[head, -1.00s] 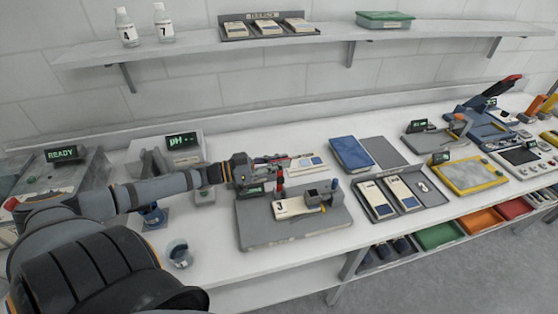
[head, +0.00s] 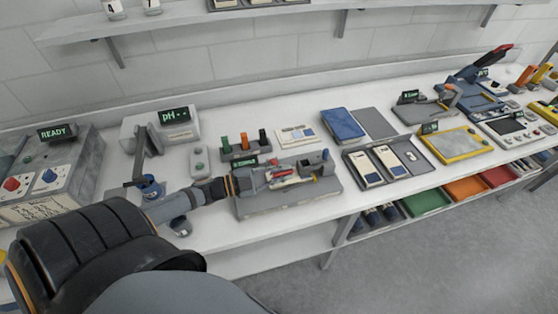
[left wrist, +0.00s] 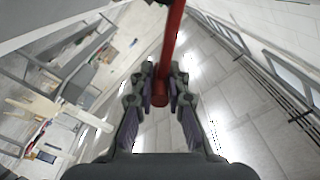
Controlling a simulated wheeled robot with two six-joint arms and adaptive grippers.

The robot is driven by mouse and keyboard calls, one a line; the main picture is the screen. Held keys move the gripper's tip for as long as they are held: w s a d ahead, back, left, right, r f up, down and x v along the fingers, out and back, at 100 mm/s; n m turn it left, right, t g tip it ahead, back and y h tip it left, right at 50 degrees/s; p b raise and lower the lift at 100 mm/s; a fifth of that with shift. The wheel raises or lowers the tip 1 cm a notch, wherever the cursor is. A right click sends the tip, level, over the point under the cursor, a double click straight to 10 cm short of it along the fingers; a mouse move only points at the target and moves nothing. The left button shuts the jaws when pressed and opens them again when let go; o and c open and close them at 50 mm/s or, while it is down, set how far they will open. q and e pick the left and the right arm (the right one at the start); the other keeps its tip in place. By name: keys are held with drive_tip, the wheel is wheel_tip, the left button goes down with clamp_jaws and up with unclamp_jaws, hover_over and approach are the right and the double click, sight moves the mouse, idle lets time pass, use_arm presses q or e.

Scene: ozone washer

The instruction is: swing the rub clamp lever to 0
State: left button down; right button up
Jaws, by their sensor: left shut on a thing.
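The rub clamp lever is a red rod (head: 282,173) above the clamp's grey base plate (head: 262,207). In the head view it lies low, close to level, over the pale specimen card, which my gripper partly hides. My left gripper (head: 272,176) reaches in from the left and is shut on this lever. In the left wrist view the red lever (left wrist: 173,40) runs from the top edge down between the two fingers of the left gripper (left wrist: 160,92). The lever's pivot and any 0 mark cannot be made out. My right gripper is not in view.
A rack with green, orange and dark handles (head: 243,142) stands behind the clamp. A pH meter (head: 160,125) and a blue stand (head: 150,188) are to the left. A blue book (head: 342,125) and a card tray (head: 402,182) are to the right.

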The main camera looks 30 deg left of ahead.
use_arm(q)
drive_tip(key=f+m, duration=0.1)
drive_tip(key=f+b, duration=0.1)
drive_tip(key=s+d+f+m, duration=0.1)
drive_tip(key=shift+d+f+m, duration=0.1)
drive_tip(key=shift+m, duration=0.2)
drive_tip(key=shift+s+d+f+m+b, duration=0.2)
drive_tip(key=shift+f+m+b, duration=0.3)
drive_tip(key=shift+f+m, duration=0.25)
drive_tip(key=shift+s+d+f+m+b, duration=0.15)
drive_tip(key=shift+f+m+b, duration=0.35)
drive_tip(key=shift+f+m, duration=0.25)
drive_tip(key=shift+f, duration=0.1)
drive_tip(key=c, duration=1.3)
unclamp_jaws()
drive_tip(key=shift+w, duration=0.1)
drive_tip(key=shift+c, duration=0.2)
